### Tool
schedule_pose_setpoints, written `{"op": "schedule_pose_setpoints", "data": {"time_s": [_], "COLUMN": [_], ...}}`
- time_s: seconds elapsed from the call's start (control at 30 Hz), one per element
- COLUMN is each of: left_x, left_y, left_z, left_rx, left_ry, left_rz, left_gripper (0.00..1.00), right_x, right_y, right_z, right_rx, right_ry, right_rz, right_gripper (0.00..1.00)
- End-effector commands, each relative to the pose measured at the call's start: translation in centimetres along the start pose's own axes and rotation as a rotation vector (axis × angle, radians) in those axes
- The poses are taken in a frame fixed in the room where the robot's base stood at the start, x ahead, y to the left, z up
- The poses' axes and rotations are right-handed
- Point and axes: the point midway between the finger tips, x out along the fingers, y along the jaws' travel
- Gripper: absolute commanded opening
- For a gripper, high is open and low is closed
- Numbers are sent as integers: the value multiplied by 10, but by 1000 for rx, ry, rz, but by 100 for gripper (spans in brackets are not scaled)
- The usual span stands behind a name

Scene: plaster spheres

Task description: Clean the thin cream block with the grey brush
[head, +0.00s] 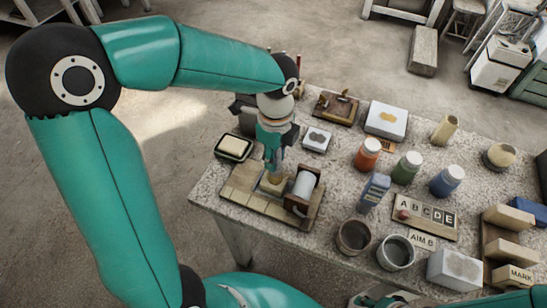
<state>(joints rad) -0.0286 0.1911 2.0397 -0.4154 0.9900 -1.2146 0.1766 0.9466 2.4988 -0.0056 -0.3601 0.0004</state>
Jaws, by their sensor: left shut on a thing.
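My left gripper (274,163) points down over the left part of the table and is shut on a small tan-brown thing (274,179). Its lower end is at a paler grey patch on a wooden board (240,196); this may be the grey brush, but I cannot tell for sure. Whether it touches what is below is hidden. Pale cream pieces lie along the board; I cannot tell which is the thin cream block. A cream-topped slab in a dark tray (234,147) is behind and left of the board. My right gripper is not in view.
A white roller (304,185) in a brown frame stands just right of the gripper. A blue box (375,191), red jar (367,154), green jar (406,168) and two round pots stand farther right. A letter board (425,217) and blocks crowd the right side.

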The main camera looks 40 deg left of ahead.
Motion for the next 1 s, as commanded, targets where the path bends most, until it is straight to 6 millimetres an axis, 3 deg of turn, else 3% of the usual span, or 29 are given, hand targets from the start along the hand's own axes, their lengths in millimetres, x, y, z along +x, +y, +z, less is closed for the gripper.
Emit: {"op": "schedule_pose_setpoints", "data": {"time_s": [0.23,0.47,1.0], "left_x": [-1,1,1], "left_y": [-16,-19,6], "left_z": [3,3,-1], "left_rx": [0,1,1], "left_ry": [0,0,0], "left_rz": [0,-1,-1], "left_gripper": [0,0,0], "right_x": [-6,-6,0], "right_y": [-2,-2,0], "right_z": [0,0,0], "right_rx": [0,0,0], "right_ry": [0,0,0], "right_rz": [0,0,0], "right_gripper": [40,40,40]}}
